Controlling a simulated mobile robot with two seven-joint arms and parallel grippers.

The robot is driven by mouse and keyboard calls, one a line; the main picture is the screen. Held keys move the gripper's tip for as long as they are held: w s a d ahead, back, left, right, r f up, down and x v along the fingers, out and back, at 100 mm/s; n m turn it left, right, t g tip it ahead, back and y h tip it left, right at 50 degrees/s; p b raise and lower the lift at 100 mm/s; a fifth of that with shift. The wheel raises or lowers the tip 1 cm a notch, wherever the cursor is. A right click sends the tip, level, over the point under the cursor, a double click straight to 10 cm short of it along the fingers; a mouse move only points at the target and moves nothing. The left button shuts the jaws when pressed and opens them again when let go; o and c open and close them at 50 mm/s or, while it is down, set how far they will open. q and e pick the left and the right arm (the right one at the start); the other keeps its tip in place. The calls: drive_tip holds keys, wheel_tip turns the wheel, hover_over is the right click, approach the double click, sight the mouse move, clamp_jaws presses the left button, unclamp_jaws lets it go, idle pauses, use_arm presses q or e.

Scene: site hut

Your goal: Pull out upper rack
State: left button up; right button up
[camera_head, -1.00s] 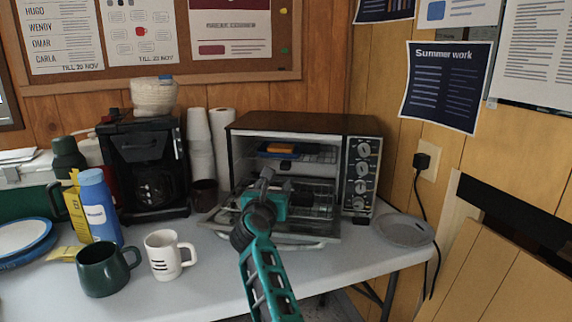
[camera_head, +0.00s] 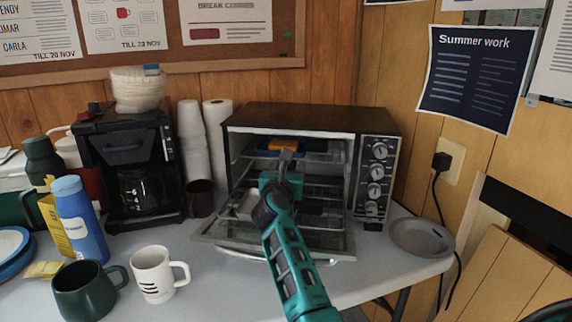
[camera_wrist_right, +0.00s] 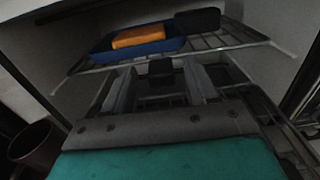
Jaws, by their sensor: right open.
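The toaster oven (camera_head: 300,115) stands open, its glass door (camera_head: 225,232) folded down. The upper rack (camera_head: 320,156) is inside it and shows larger in the right wrist view (camera_wrist_right: 232,40). On it lie a blue tray (camera_wrist_right: 160,47) with an orange item (camera_wrist_right: 138,37), and a dark object (camera_wrist_right: 197,20). A small dark block (camera_wrist_right: 160,68) shows at the rack's front edge. My right gripper (camera_head: 286,160) is at the oven mouth, open, with its fingers (camera_wrist_right: 160,85) on either side of that block. Contact cannot be told. My left gripper is not in view.
A lower rack (camera_head: 325,190) is below my right gripper. A coffee maker (camera_head: 130,165), stacked cups (camera_head: 192,145) and a brown mug (camera_head: 200,198) stand left of the oven. A white mug (camera_head: 152,274) and green mug (camera_head: 84,290) are in front. A grey plate (camera_head: 422,236) lies right.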

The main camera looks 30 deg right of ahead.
drive_tip(key=shift+w+d, duration=0.1)
clamp_jaws()
idle(0.6)
